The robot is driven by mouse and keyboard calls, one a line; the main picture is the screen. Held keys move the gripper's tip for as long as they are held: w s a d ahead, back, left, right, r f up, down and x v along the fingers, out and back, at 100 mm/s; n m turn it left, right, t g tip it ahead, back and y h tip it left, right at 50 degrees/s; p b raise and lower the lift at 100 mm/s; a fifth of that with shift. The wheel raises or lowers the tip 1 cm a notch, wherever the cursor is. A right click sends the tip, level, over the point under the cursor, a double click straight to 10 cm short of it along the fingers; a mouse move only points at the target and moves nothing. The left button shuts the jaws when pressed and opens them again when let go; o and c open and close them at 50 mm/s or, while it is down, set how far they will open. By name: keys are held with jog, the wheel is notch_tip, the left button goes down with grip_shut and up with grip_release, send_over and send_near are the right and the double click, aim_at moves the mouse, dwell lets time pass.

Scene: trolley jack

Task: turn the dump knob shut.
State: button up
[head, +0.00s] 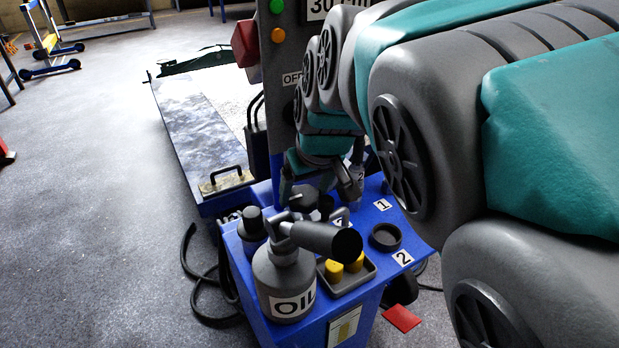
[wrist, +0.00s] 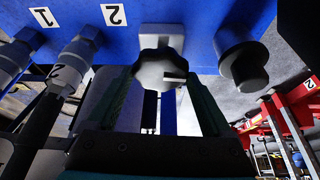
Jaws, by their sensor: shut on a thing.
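The dump knob (wrist: 160,69) is a dark, lobed knob with a pale line on its face, mounted on a grey block on the blue housing (wrist: 190,14). In the wrist view, my gripper (wrist: 163,80) has one finger on each side of the knob and is shut on it. The pale line lies roughly level in this view. In the head view, my gripper (head: 318,185) reaches down at the back of the blue cabinet top (head: 372,205), and its fingers and my arm partly hide the knob there.
An oil can (head: 285,275), a tray with yellow pieces (head: 345,283) and a black ring (head: 385,236) stand on the cabinet near my gripper. Hose fittings (wrist: 82,45) and a black cylinder (wrist: 243,65) flank the knob. A control post (head: 283,110) rises behind.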

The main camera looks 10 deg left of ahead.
dwell(0.3)
jog(key=o, duration=1.1)
jog(key=shift+o, duration=0.2)
jog(key=v, duration=0.7)
jog(key=shift+s+r, duration=0.15)
jog(key=shift+r, duration=0.2)
